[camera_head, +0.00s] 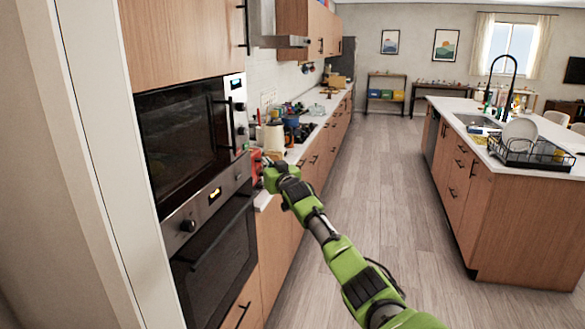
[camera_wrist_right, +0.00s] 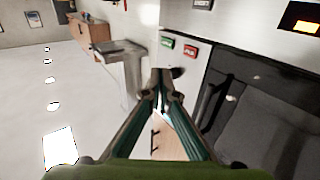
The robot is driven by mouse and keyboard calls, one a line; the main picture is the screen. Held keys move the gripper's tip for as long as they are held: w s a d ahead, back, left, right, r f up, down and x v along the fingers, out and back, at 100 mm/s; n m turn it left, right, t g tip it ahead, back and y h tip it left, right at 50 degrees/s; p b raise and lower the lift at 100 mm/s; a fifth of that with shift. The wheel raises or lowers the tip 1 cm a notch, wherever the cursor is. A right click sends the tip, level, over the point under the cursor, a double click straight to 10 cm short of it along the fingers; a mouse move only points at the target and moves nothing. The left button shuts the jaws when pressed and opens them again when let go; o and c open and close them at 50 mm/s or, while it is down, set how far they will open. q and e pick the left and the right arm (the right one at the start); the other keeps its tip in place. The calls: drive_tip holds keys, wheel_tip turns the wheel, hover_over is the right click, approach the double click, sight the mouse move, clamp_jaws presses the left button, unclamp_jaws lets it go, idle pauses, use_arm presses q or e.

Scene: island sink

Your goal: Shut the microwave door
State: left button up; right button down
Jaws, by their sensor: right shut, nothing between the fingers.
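The microwave (camera_head: 180,140) is built into the tall wood cabinet at left in the head view. Its dark glass door looks in line with the control panel (camera_head: 237,110); I cannot tell whether a small gap is left. The vertical dark door handle (camera_head: 228,125) is beside the panel. My right gripper (camera_head: 262,163) is to the right of the panel, at its lower end, with its fingers partly hidden. In the wrist view my right gripper (camera_wrist_right: 166,82) is shut and empty, near the panel's green and red buttons and the door handle (camera_wrist_right: 212,98). My left gripper is out of view.
An oven (camera_head: 215,245) with a lit display is below the microwave. A counter with jars and utensils (camera_head: 290,130) runs behind my gripper. An island with a sink and dish rack (camera_head: 530,150) stands at right. The wood floor (camera_head: 375,180) between is clear.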

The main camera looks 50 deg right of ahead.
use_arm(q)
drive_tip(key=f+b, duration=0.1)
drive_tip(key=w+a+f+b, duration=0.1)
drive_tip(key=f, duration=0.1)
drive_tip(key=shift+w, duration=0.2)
use_arm(e)
drive_tip(key=s+d, duration=0.2)
drive_tip(key=s, duration=0.4)
drive_tip(key=shift+d+f, duration=0.15)
drive_tip(key=shift+f, duration=0.1)
drive_tip(key=shift+f, duration=0.1)
